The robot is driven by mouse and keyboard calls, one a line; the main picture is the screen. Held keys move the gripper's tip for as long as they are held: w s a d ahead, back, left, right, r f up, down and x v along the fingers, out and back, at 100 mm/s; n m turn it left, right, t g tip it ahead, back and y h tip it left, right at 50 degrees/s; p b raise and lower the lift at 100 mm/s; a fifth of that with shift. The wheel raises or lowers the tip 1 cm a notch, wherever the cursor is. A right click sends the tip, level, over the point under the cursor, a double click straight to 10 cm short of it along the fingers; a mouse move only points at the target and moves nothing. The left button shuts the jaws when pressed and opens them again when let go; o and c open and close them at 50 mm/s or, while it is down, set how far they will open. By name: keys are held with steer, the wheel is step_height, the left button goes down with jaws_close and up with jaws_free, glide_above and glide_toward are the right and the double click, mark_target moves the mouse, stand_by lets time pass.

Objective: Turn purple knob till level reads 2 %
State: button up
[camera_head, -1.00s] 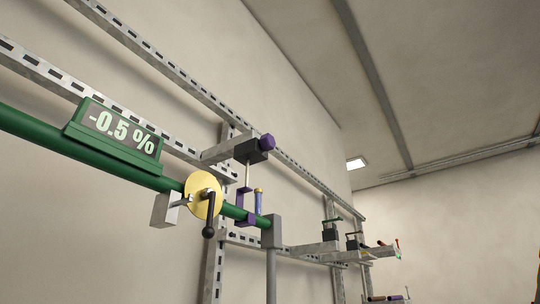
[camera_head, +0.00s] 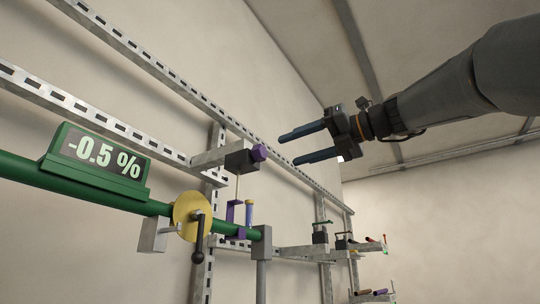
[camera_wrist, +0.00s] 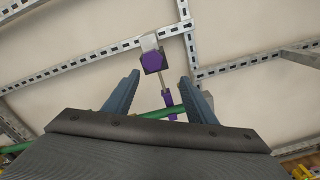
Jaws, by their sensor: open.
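The purple knob (camera_head: 259,152) sits on the end of a black block on a metal bracket, above the green pipe. It also shows in the wrist view (camera_wrist: 152,62), ahead of and between my fingers. The level display (camera_head: 102,154) on the pipe reads -0.5 %. My gripper (camera_head: 287,149) is open and empty, to the right of the knob with its fingers pointing left towards it. It appears apart from the knob. In the wrist view both blue fingers (camera_wrist: 160,92) are spread.
Below the knob are a thin rod, a purple clamp (camera_head: 230,212) and a blue cylinder (camera_head: 249,214). A yellow disc (camera_head: 190,216) with a black crank sits on the green pipe (camera_head: 80,186). Slotted metal rails (camera_head: 150,62) run along the wall. Shelves with tools stand at lower right.

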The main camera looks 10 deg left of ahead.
mark_target(264, 151)
steer(key=a+p, duration=0.1)
steer(key=a, duration=0.1)
steer(key=w+a+r+p, duration=0.1)
steer(key=a, duration=0.2)
steer(key=w+a+p, duration=0.1)
steer(key=a, duration=0.1)
steer(key=shift+a+r, duration=0.2)
steer(key=shift+a, duration=0.05)
steer(key=c, duration=1)
